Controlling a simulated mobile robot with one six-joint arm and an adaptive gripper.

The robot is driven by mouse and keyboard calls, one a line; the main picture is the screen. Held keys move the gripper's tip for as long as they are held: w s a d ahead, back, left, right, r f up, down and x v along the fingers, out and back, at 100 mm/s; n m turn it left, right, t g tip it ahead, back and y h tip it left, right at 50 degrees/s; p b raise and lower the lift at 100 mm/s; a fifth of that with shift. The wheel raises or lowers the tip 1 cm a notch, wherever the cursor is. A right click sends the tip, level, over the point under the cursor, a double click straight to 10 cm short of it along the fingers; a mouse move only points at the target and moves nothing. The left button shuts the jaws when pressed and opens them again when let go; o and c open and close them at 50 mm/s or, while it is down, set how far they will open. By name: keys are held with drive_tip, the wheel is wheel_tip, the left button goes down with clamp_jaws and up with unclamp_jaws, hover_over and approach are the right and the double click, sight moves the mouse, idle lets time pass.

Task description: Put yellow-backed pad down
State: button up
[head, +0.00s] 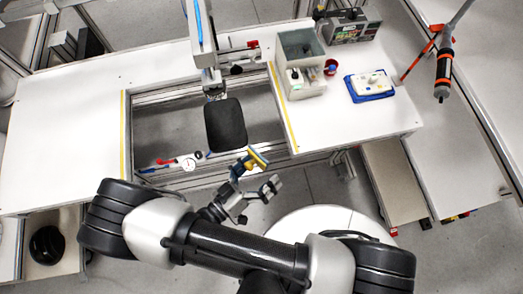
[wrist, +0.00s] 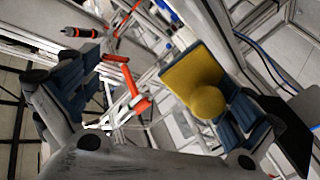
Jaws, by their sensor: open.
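The yellow-backed pad (wrist: 193,78) shows large in the wrist view, with a round yellow knob on its face. It overlaps my right-hand finger there and seems to touch it; the contact itself is hidden. My gripper (wrist: 148,82) is open, with its blue-lined fingers wide apart and a clear gap to the left finger. In the head view my gripper (head: 262,174) is in front of the table's opening. The yellow-backed pad (head: 257,157) shows small at its upper finger. No surface is seen touching the pad.
A dark rounded panel (head: 226,124) hangs at the table opening, just beyond my gripper. The white table (head: 62,130) is bare on the left. On the right stand a grey-green bin (head: 300,62), a blue-edged tray (head: 371,97) and a device (head: 348,27). A round white top (head: 320,222) is nearby.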

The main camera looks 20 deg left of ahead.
drive_tip(key=shift+s, duration=0.1)
drive_tip(key=shift+c, duration=0.4)
clamp_jaws()
idle(1.0)
idle(0.4)
